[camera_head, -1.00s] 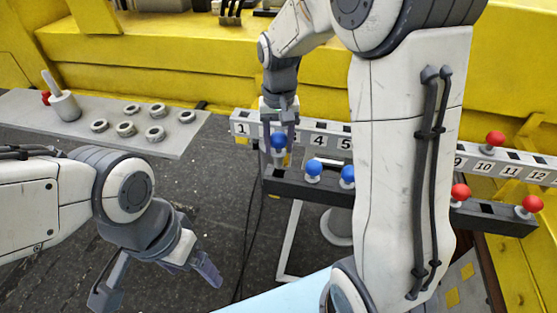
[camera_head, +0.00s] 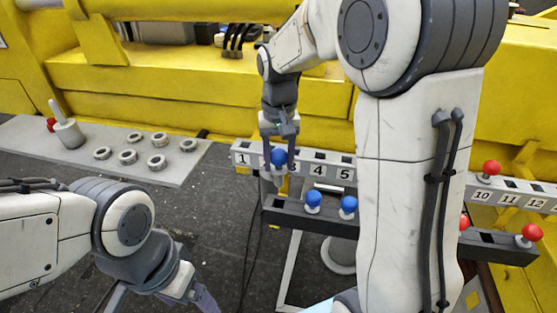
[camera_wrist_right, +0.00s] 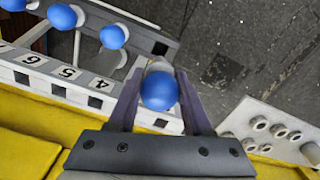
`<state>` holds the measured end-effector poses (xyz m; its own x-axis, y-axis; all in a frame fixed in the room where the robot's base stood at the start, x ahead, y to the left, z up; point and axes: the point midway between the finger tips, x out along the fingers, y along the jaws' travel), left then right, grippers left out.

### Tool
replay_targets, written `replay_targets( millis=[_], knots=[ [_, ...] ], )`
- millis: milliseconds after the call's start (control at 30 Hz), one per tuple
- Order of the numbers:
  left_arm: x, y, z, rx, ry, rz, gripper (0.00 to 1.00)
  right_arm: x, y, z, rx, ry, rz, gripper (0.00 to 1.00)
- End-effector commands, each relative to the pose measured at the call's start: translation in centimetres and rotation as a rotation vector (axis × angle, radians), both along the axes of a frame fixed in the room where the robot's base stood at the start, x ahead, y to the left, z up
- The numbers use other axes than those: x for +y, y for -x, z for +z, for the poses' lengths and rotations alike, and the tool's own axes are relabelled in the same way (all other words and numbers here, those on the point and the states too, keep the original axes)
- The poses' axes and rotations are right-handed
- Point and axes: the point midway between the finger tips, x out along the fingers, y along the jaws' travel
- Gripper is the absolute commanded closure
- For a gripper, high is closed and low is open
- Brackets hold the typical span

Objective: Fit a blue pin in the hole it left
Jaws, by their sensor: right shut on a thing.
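My right gripper (camera_head: 279,168) is shut on a blue pin (camera_head: 279,156). The pin's round head and pale lower part also show between the fingers in the right wrist view (camera_wrist_right: 159,91). In the head view it overlaps the numbered rail (camera_head: 318,157), hiding the marks just right of "1". Its tip looks free of any hole, but its exact height is unclear. The dark lower rail (camera_head: 285,212) carries two visible blue pins (camera_head: 313,200) (camera_head: 348,206). My left gripper (camera_head: 160,300) is open and empty at the bottom edge, partly cut off.
Red pins (camera_head: 491,168) (camera_head: 532,233) stand at the right. A grey shelf (camera_head: 100,165) at the left holds several rings (camera_head: 157,161) and a grey cylinder (camera_head: 68,134). A yellow structure (camera_head: 180,85) lies behind. My right arm hides the rails' middle.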

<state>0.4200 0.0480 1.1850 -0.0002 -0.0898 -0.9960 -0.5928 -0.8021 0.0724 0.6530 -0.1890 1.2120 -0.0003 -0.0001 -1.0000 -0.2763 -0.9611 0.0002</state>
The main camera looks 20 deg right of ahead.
Motion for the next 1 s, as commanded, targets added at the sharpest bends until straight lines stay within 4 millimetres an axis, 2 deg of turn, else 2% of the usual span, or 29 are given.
replay_targets(
  millis=[33, 800, 1000],
  knots=[
    [0.0, 0.0, 0.6, 0.000, 0.000, 0.000, 0.15, 0.0, 0.0, 0.7, -0.001, 0.000, 0.000, 1.00],
    [0.0, 0.0, 4.9, -0.001, 0.000, -0.007, 0.15, 0.0, 0.0, 5.3, -0.001, 0.000, 0.000, 1.00],
    [0.0, 0.0, 5.3, -0.001, 0.000, -0.008, 0.15, 0.0, 0.0, 5.7, -0.001, 0.000, 0.000, 1.00]
  ],
)
